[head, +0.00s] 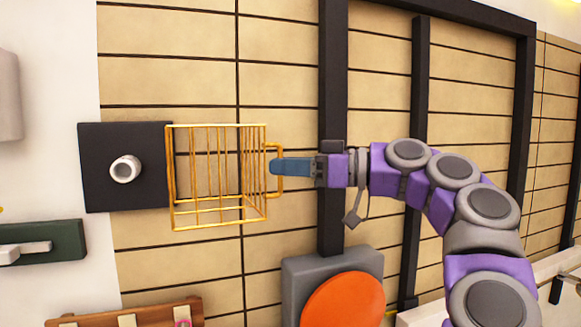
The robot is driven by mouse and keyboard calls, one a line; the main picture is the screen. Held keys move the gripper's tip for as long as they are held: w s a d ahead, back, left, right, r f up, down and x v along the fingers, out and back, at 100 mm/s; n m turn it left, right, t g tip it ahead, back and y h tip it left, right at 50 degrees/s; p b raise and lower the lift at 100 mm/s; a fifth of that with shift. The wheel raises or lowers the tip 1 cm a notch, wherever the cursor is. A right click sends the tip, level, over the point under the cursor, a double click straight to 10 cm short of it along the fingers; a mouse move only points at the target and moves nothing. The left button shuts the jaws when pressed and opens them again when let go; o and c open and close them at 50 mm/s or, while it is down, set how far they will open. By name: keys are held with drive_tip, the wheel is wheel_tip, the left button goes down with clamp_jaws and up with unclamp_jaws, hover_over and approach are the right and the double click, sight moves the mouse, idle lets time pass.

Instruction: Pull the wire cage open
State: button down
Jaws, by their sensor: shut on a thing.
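The yellow wire cage (218,214) stands out from the side of a dark square plate (103,188), swung to the right of it. A white round knob (125,169) on the plate shows uncovered. The cage has a yellow loop handle (280,187) on its right side. My gripper (276,167) comes in from the right, and its blue fingers are shut on that handle. The fingers hide part of the loop.
An orange disc (345,302) on a grey box (302,271) is below my gripper. A dark green plate with a grey lever (65,234) is at lower left. A wooden rack (120,315) is at the bottom. Dark beams (332,90) run up the tan slatted wall.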

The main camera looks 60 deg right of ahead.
drive_tip(key=c, duration=1.2)
unclamp_jaws()
drive_tip(key=shift+w, duration=0.25)
drive_tip(key=shift+s, duration=0.1)
drive_tip(key=shift+d, duration=0.1)
drive_tip(key=p+v, duration=1.2)
drive_tip(key=v, duration=0.5)
drive_tip(key=shift+s, duration=0.25)
drive_tip(key=shift+d+f, duration=0.1)
